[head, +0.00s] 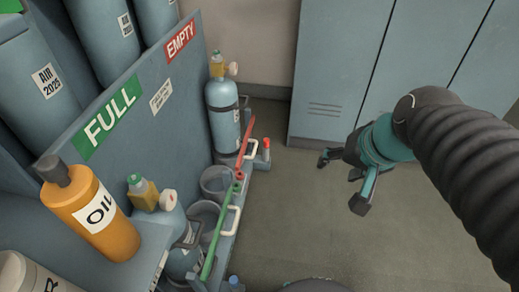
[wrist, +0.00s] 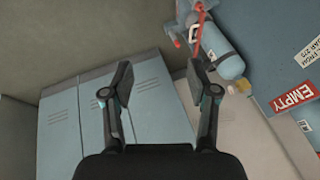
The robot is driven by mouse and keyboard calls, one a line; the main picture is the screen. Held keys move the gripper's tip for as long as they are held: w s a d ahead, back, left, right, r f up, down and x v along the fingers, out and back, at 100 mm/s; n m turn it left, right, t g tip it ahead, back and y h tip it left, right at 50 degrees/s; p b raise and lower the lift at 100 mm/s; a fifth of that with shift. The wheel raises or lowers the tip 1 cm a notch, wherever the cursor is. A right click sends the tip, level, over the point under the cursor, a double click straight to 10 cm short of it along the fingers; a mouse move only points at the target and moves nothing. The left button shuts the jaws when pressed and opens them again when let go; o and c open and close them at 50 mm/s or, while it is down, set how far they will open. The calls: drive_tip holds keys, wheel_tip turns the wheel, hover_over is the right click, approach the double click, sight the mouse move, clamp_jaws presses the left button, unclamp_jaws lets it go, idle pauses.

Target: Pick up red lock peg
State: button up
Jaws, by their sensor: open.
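The red lock peg (head: 266,146) stands upright at the outer edge of the rack, beside a cream handle, in the head view. Its top is red and its lower part pale. A small red shape near the top of the wrist view looks like the same peg (wrist: 178,43), but it is too small to be sure. My gripper (head: 342,183) is to the right of the peg, apart from it, over the floor in front of the lockers. In the wrist view my gripper (wrist: 158,82) has its fingers spread with nothing between them.
A blue-topped peg (head: 234,282) is at the near end. An orange oil bottle (head: 92,215) stands left. Grey-blue lockers (head: 340,70) stand behind; the floor (head: 290,215) between is clear.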

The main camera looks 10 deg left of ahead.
drive_tip(key=w+a+f+m+y+b, duration=0.1)
drive_tip(key=w+a+f+m+y, duration=0.15)
drive_tip(key=w+a, duration=0.35)
drive_tip(key=w+a+f+m+y+b, duration=0.2)
drive_tip(key=w+a+m+y, duration=0.15)
drive_tip(key=w, duration=0.45)
drive_tip(key=m+t+h+b, duration=0.1)
drive_tip(key=m+t+b, duration=0.6)
drive_tip(key=m, duration=1.4)
hover_over(268, 142)
drive_tip(key=s+d, duration=0.6)
drive_tip(key=s, duration=0.3)
wheel_tip(268, 142, down, 40)
drive_tip(key=f, duration=0.1)
drive_tip(key=x, duration=0.7)
drive_tip(key=shift+a, duration=0.1)
drive_tip(key=shift+w+a+f, duration=0.15)
drive_tip(key=shift+w+a, duration=0.15)
drive_tip(key=shift+w, duration=0.1)
drive_tip(key=shift+w+a+f+b, duration=0.25)
drive_tip(key=shift+w+a+f, duration=0.25)
drive_tip(key=shift+w, duration=0.2)
drive_tip(key=shift+w+a+f+b, duration=0.2)
drive_tip(key=shift+w+a+f, duration=0.15)
drive_tip(key=shift+w+f, duration=0.3)
drive_tip(key=shift+x, duration=0.75)
drive_tip(key=shift+c, duration=0.3)
